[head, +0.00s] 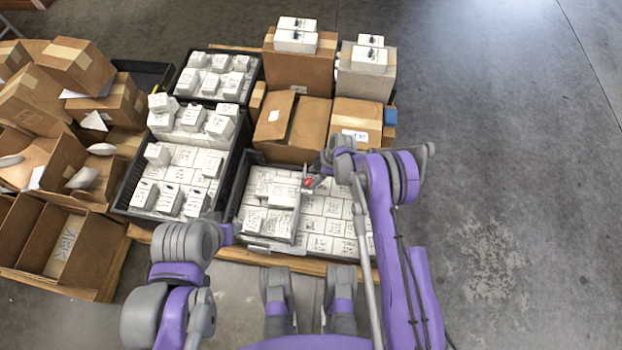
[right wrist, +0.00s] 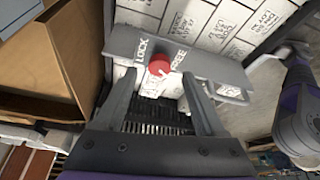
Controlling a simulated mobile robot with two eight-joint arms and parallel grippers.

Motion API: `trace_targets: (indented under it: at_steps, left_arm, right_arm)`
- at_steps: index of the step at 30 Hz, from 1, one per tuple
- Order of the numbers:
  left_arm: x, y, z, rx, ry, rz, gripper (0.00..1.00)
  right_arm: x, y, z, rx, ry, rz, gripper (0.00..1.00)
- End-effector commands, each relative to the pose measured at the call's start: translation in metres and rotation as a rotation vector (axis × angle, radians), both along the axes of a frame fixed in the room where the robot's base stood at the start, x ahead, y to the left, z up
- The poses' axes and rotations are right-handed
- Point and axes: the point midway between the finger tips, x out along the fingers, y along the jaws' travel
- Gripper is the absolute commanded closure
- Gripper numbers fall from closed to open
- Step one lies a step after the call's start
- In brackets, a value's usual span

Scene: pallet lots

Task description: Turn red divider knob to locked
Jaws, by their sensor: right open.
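The red knob (right wrist: 159,68) sits on a grey divider bar (right wrist: 205,68) between the printed words LOCK and FREE. Which word it points to is not clear. In the head view the knob (head: 308,182) is a small red spot over the front crate, on the divider (head: 301,212). My right gripper (right wrist: 161,80) is open, one finger on each side of the knob; whether they touch it I cannot tell. In the head view the right gripper (head: 315,176) is mostly hidden by its arm. My left gripper (head: 229,236) is at the crate's front left corner, its jaws unclear.
White labelled boxes (head: 325,207) fill the dark front crate on both sides of the divider. More crates of white boxes (head: 175,180) stand to the left. Cardboard cartons (head: 292,120) stand behind, and open cartons (head: 60,240) at far left. The floor (head: 520,180) at right is clear.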

Motion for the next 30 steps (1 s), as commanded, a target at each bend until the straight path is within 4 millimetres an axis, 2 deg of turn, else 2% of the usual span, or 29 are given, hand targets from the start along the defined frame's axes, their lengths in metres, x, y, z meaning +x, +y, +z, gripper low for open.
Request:
trace_targets:
  at_steps: [1, 6, 17, 27, 29, 30]
  left_arm:
    - [0.0, 0.0, -0.003, 0.0, 0.001, 0.0, 0.55]
    - [0.001, 0.0, -0.006, 0.0, 0.002, 0.0, 0.55]
    - [0.001, 0.0, -0.006, 0.0, 0.002, 0.0, 0.55]
    - [0.001, 0.0, -0.006, 0.0, 0.002, 0.0, 0.55]
    - [0.001, 0.0, -0.006, 0.0, 0.002, 0.0, 0.55]
    - [0.001, 0.0, -0.006, 0.0, 0.002, 0.0, 0.55]
  right_arm:
    - [0.0, 0.004, -0.009, 0.0, 0.001, 0.001, 0.28]
    - [0.0, 0.01, -0.024, 0.0, 0.0, 0.001, 0.28]
    - [0.0, 0.012, -0.027, 0.0, -0.001, 0.0, 0.28]
    - [0.0, 0.011, -0.027, 0.0, 0.0, 0.0, 0.89]
    - [0.0, 0.011, -0.027, 0.0, 0.0, 0.0, 1.0]
    - [0.0, 0.011, -0.027, 0.0, 0.0, 0.0, 1.0]
